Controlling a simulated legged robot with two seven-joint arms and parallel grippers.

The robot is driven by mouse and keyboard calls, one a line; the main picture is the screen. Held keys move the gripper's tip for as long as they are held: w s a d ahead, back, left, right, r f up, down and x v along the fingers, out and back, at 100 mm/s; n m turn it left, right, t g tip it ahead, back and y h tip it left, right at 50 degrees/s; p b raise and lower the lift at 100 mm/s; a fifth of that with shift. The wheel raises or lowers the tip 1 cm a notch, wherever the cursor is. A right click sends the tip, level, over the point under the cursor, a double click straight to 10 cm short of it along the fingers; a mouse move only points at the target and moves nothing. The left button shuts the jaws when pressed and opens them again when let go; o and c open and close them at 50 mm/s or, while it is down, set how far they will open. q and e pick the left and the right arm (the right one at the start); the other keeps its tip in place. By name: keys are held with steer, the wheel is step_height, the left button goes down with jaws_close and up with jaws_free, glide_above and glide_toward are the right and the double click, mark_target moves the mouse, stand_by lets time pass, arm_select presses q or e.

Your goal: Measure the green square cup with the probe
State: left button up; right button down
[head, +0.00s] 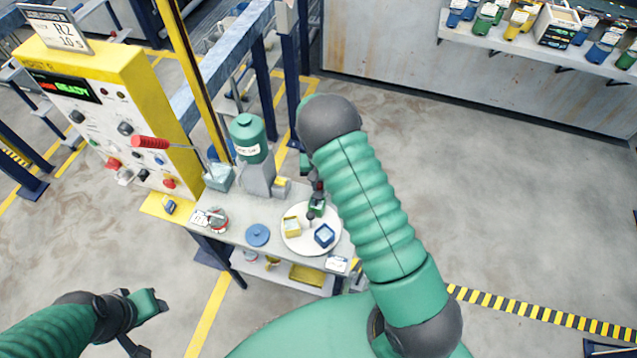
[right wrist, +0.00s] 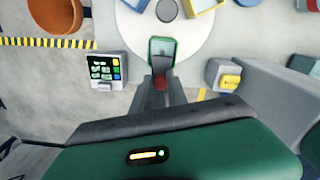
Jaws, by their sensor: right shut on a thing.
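The green square cup (head: 317,209) is on the far part of the round white plate (head: 296,240), partly hidden by my right gripper. In the right wrist view the green cup (right wrist: 154,44) lies straight ahead of the fingers. My right gripper (head: 318,190) is shut on a small red and grey piece (right wrist: 160,82), which looks like the probe. The grey end of that piece overlaps the cup's near side; I cannot tell whether it is inside or above it. My left gripper (head: 150,304) is away from the table at lower left, its jaws unclear.
A yellow square cup (head: 292,227) and a blue square cup (head: 324,236) share the plate. A small display box (right wrist: 106,70) and a grey block with a yellow part (right wrist: 226,75) flank my right gripper. A green-topped dispenser (head: 249,140) stands behind.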

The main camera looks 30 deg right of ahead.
steer(key=shift+w+a+r, duration=0.1)
steer(key=shift+w, duration=0.15)
steer(key=shift+s+d, duration=0.1)
steer(key=shift+d, duration=0.2)
arm_select(q)
steer(key=shift+s+d, duration=0.1)
steer(key=shift+d, duration=0.2)
steer(key=shift+a, duration=0.2)
arm_select(e)
steer(key=shift+a, duration=0.15)
